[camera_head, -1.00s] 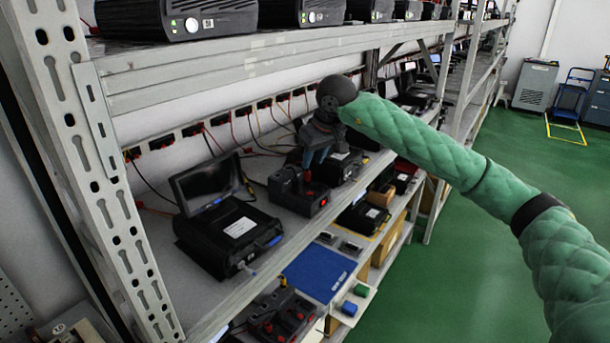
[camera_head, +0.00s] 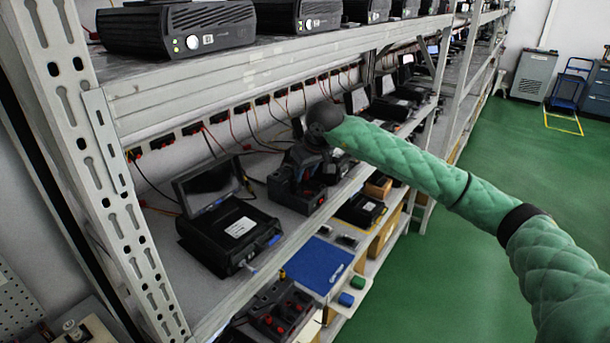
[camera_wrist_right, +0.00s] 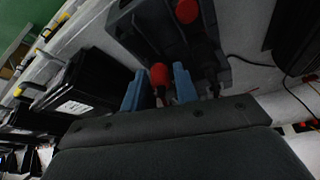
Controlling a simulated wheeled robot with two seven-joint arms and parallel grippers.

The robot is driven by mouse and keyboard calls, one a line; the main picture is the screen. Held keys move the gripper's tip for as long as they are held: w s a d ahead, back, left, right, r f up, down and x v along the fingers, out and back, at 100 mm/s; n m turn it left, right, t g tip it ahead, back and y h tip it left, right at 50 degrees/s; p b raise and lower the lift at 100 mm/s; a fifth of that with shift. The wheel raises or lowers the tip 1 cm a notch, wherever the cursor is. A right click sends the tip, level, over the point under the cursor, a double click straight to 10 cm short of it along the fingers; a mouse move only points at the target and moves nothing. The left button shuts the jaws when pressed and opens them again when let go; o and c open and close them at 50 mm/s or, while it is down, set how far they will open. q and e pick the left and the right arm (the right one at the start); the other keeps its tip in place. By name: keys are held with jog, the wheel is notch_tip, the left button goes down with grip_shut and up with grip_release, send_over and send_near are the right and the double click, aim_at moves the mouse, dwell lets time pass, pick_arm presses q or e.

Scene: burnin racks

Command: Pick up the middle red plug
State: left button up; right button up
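A dark plug box (camera_head: 296,199) stands on the middle shelf, partly covered by my right gripper in the head view. In the right wrist view, a red plug (camera_wrist_right: 160,75) on the box (camera_wrist_right: 140,32) lies between the two blue fingers of my right gripper (camera_wrist_right: 159,82). The fingers are apart, one on each side of the plug, with small gaps visible. A second red plug (camera_wrist_right: 187,11) shows farther up the box. I cannot tell how deep the fingers reach along the plug. My left gripper is not in view.
An open black case with a screen (camera_head: 229,232) stands left of the box. More black cases (camera_wrist_right: 88,80) are on the other side. The upper shelf edge (camera_head: 240,58) runs above. A blue mat (camera_head: 320,266) and another red-plug box (camera_head: 281,312) are on the lower shelf.

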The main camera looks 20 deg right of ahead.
jog(key=c, duration=0.6)
jog(key=shift+r, duration=0.1)
